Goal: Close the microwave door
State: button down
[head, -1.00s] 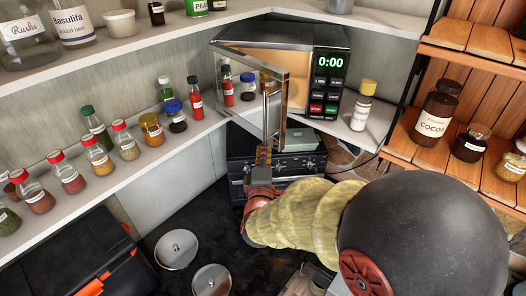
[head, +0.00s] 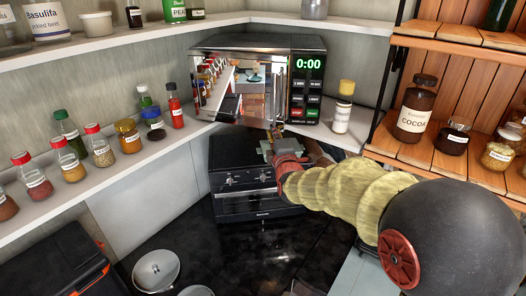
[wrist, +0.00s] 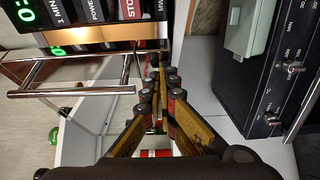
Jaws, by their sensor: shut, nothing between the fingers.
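The microwave (head: 262,42) stands on the corner shelf with its green display at 0:00. Its mirror-like door (head: 228,95) lies across the front, flush or nearly flush. In the wrist view a warm strip shows between the door's edge and the control panel (wrist: 95,12), so I cannot tell whether it is fully shut. The door handle (wrist: 75,91) is a metal bar left of my fingers in that view. My gripper (head: 278,131) is shut and empty, at the lower right of the door. Its fingertips (wrist: 157,62) are close to the door edge; contact is unclear.
A black oven (head: 255,180) stands below the microwave, close under my gripper. A yellow-capped jar (head: 343,108) stands right of the microwave. Several spice bottles line the left shelf (head: 115,175). Wooden shelves with a cocoa jar (head: 416,112) are at the right.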

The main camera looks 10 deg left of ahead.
jog(key=w, duration=0.2)
jog(key=w+b, duration=0.1)
jog(key=w, duration=0.1)
jog(key=w+d+b, duration=0.1)
jog(key=w, duration=0.2)
jog(key=shift+r, duration=0.1)
jog(key=shift+b, duration=0.3)
